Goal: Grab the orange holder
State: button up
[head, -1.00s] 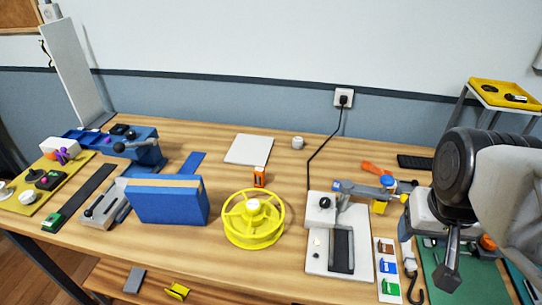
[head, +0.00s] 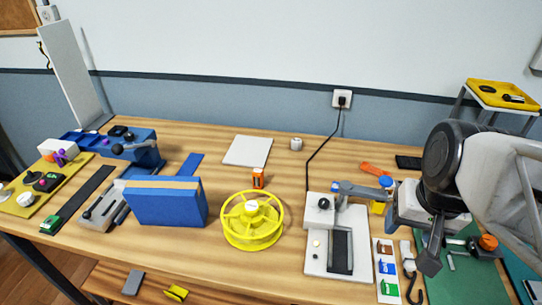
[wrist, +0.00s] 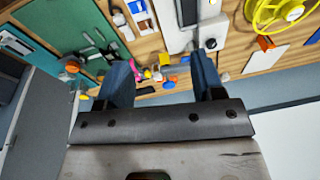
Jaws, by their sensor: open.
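A small upright orange block with a dark front (head: 258,178) stands behind the yellow spool. It shows in the wrist view (wrist: 266,43) at the upper right. A flatter orange piece (head: 376,169) lies farther right, near a blue round cap. In the wrist view an orange patch (wrist: 168,85) shows between my fingers, lower down. My gripper (head: 430,262) is over the right side of the table, right of both. Its fingers (wrist: 163,75) are apart with nothing held.
The yellow spool (head: 252,238) stands mid-table with a white square plate (head: 248,151) behind. A white fixture (head: 315,262) and a card of coloured clips (head: 386,250) lie between spool and gripper. A black cable (head: 312,160) runs to the wall socket.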

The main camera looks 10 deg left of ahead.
jog(key=w+a+f+m+g+y, duration=0.1)
jog(key=w+a+f+m+y, duration=0.35)
jog(key=w+a, duration=0.45)
jog(key=w+a+f+m+g+y, duration=0.25)
jog(key=w+a+m+y, duration=0.2)
jog(key=w+a, duration=0.5)
jog(key=m+t+y, duration=0.3)
jog(key=m, duration=0.6)
send_near(261, 171)
jog(key=x, duration=0.3)
jog(key=s+x, duration=0.1)
jog(key=shift+w+a, duration=0.1)
jog(key=shift+a, duration=0.3)
jog(key=shift+w+a+f+m, duration=0.2)
jog(key=shift+w+f+m, duration=0.1)
jog(key=shift+m, duration=0.1)
jog(key=shift+w+a+f+t+y, duration=0.15)
jog(key=shift+a+f, duration=0.1)
jog(key=shift+a, duration=0.3)
jog(key=shift+a+f+t+y, duration=0.15)
jog(key=shift+a+f, duration=0.1)
jog(key=shift+a, duration=0.35)
jog(key=shift+a, duration=0.1)
jog(key=shift+x, duration=2.5)
jog(key=shift+w+f, duration=0.1)
